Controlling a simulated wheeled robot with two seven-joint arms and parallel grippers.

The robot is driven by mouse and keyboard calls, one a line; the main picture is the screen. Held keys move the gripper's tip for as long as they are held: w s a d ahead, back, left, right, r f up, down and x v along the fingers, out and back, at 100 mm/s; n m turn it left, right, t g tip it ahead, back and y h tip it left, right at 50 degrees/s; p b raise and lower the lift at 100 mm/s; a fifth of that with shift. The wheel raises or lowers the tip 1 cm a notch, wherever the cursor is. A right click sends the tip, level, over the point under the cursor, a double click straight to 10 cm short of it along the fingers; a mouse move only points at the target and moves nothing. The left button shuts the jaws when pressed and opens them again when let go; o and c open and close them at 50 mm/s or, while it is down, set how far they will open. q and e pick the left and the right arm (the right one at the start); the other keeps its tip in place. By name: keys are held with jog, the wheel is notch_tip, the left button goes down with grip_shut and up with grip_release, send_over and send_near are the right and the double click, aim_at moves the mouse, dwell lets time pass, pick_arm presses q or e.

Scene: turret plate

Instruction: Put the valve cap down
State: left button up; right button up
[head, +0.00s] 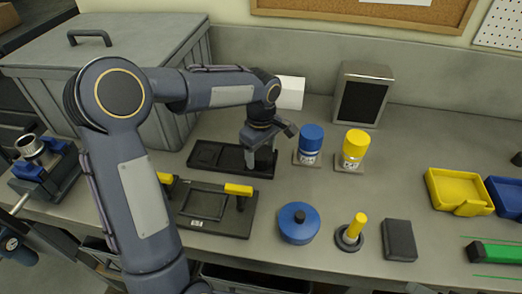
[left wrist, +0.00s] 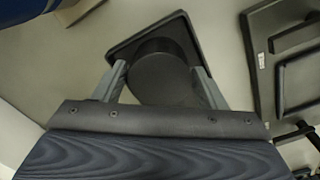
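The valve cap (left wrist: 162,80) is a dark round piece in the left wrist view, between the two grey fingers of my left gripper (left wrist: 160,72). The fingers look closed against its sides. Behind it lies a black tray (left wrist: 122,48) with a raised rim. In the head view my left gripper (head: 262,158) points down over the right end of this black tray (head: 205,153). The cap is mostly hidden there by the fingers. I cannot tell whether the cap touches the tray floor. My right gripper is not in view.
A black plate with yellow handles (head: 212,222) lies in front of the tray. Blue (head: 311,138) and yellow (head: 355,143) bottles stand close to the right. A blue round lid (head: 299,226) is nearer the front edge. The bench between the bottles and yellow bin (head: 448,185) is clear.

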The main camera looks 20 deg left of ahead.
aim_at(261, 152)
pick_arm(q)
jog(key=shift+o, duration=1.1)
notch_tip(261, 152, up, 12)
jog(key=s+m+t+h, duration=0.25)
jog(key=s+m, duration=0.45)
jog(key=s, duration=0.8)
jog(key=s+d+f+m+t+h, duration=0.1)
jog(key=s+d+f+m+t, duration=0.1)
jog(key=s+f+m, duration=0.3)
jog(key=s+f+t, duration=0.1)
jog(key=s, duration=0.3)
jog(key=shift+s+d+m, duration=0.15)
jog(key=shift+d+m, duration=0.1)
jog(key=shift+m, duration=0.05)
